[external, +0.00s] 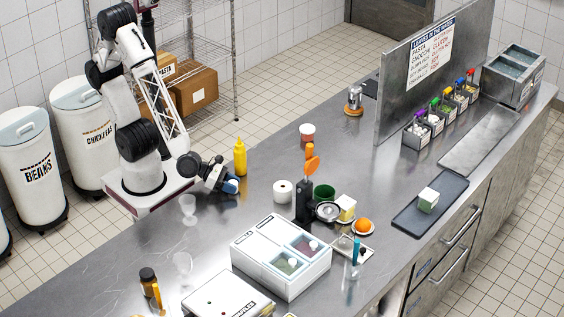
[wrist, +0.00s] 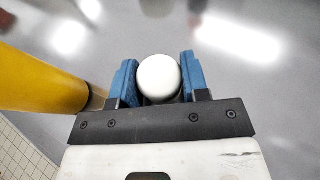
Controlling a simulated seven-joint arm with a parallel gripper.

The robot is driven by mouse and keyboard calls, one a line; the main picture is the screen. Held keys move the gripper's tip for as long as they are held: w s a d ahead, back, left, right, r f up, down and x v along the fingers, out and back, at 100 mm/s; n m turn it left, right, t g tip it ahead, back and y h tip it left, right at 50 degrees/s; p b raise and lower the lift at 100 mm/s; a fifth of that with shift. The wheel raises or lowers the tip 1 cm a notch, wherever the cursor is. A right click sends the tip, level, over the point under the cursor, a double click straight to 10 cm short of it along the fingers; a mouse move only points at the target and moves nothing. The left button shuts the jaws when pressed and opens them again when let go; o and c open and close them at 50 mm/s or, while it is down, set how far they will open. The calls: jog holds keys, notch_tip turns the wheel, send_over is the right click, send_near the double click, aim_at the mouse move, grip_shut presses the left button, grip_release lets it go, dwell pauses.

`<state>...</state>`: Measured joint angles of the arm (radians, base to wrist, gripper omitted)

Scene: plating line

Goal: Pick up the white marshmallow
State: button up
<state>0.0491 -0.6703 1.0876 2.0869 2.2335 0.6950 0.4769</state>
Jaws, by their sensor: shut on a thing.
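The white marshmallow (wrist: 158,78) shows in the wrist view as a smooth, rounded white piece between two blue fingers. My gripper (wrist: 158,80) is shut on it, with a finger against each side. In the external view my gripper (external: 232,186) is low over the left part of the steel counter, just below the yellow bottle. The marshmallow is mostly hidden by the fingers there. I cannot tell whether it touches the counter.
A yellow squeeze bottle (external: 240,157) stands close beside my gripper; it also shows at left in the wrist view (wrist: 40,78). A white roll (external: 283,191), a black holder (external: 304,207) and a white compartment box (external: 265,260) stand to the right. A clear glass (external: 188,208) stands nearby.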

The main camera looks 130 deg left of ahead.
aim_at(231, 182)
jog(key=shift+r, duration=0.7)
notch_tip(231, 182, up, 2)
jog(key=shift+s+r, duration=0.1)
jog(key=s+d+r, duration=0.1)
jog(key=s+d, duration=0.1)
jog(key=s, duration=1.3)
jog(key=shift+s, duration=0.35)
